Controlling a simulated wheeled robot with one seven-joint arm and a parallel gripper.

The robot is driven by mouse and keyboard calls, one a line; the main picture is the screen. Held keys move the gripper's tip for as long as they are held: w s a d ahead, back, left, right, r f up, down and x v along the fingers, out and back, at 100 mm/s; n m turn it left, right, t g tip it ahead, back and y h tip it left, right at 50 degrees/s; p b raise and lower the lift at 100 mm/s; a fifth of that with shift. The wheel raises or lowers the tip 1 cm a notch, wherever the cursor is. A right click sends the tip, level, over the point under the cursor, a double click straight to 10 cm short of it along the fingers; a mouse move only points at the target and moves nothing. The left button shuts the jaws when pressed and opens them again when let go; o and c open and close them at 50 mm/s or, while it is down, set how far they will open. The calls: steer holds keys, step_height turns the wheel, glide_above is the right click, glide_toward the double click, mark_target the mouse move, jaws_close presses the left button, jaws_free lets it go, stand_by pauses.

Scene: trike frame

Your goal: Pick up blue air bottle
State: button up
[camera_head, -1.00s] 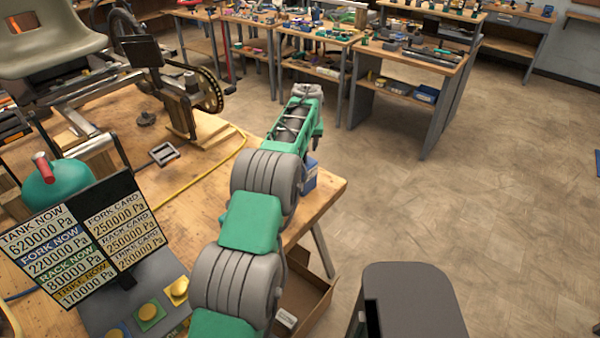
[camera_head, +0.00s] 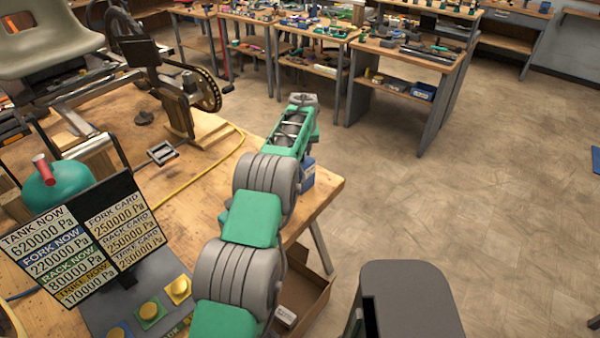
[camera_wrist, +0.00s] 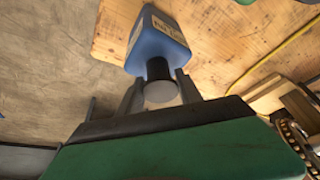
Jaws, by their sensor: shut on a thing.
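The blue air bottle (camera_wrist: 158,42) shows in the wrist view, with a pale label on its side and a dark neck ending in a grey round cap (camera_wrist: 160,92). My gripper (camera_wrist: 160,80) is shut on the neck, one finger on each side. In the head view part of the blue bottle (camera_head: 308,173) shows to the right of my arm, by the right edge of the wooden bench (camera_head: 215,165). My arm hides the rest of it and my fingers there. I cannot tell whether its base touches the bench.
A pressure sign (camera_head: 85,240) and yellow buttons (camera_head: 149,311) stand at the front left, by a teal tank (camera_head: 62,187). The trike frame (camera_head: 175,105) and a yellow hose (camera_head: 215,155) are on the bench.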

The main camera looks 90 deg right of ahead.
jaws_close()
steer(key=shift+r, duration=0.1)
steer(key=shift+r, duration=0.1)
